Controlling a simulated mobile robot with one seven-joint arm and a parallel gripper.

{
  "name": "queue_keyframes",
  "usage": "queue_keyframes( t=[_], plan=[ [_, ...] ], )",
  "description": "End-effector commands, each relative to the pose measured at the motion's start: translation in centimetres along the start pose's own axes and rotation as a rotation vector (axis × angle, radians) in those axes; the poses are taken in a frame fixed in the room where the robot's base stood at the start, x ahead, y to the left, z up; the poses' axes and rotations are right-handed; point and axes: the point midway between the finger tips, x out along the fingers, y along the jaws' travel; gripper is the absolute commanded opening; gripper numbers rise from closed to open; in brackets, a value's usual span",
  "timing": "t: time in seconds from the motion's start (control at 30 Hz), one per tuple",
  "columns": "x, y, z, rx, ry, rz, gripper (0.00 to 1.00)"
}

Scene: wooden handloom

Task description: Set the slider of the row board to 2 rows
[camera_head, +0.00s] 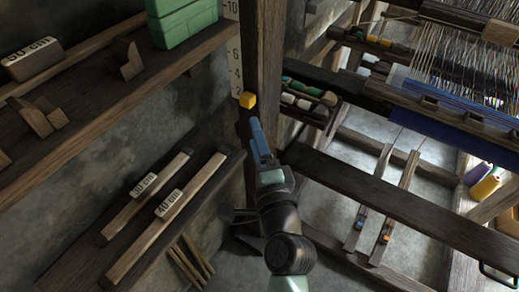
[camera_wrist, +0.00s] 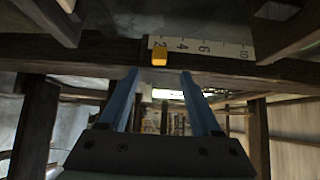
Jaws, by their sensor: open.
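The row board's pale number strip (camera_head: 235,50) runs up a dark post, and it also shows in the wrist view (camera_wrist: 212,48). The yellow slider (camera_head: 247,100) sits at the strip's low-number end. In the wrist view the slider (camera_wrist: 159,58) lines up with the 2. In the head view it appears slightly below the 2. My gripper (camera_head: 256,121) is just below the slider, with a small gap in the picture. In the wrist view my gripper (camera_wrist: 160,76) is open, its blue fingers spread to either side of the slider, which appears just beyond the tips. Nothing is held.
A shelf with green blocks (camera_head: 182,22) and a 50 cm block (camera_head: 33,59) is at left. Below it, a rack holds sticks labelled 30 cm and 40 cm (camera_head: 168,204). A spool tray (camera_head: 305,97) and the loom's beams (camera_head: 400,205) are close on the right.

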Motion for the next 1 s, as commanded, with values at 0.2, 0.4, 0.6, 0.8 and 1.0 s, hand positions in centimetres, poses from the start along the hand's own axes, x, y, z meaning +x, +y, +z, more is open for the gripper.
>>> queue_keyframes(
  t=[0.2,0.4,0.6,0.8,1.0],
  plan=[
    [-2.4,0.1,0.0,-0.001,0.0,0.0,0.65],
    [-2.9,0.0,0.0,-0.001,0.0,0.0,0.65],
    [-2.8,0.0,0.0,-0.001,0.0,0.0,0.65],
    [-2.8,0.0,0.0,-0.001,0.0,0.0,0.65],
    [-1.7,-4.9,0.4,-0.155,-0.003,-0.064,0.65]
  ],
)
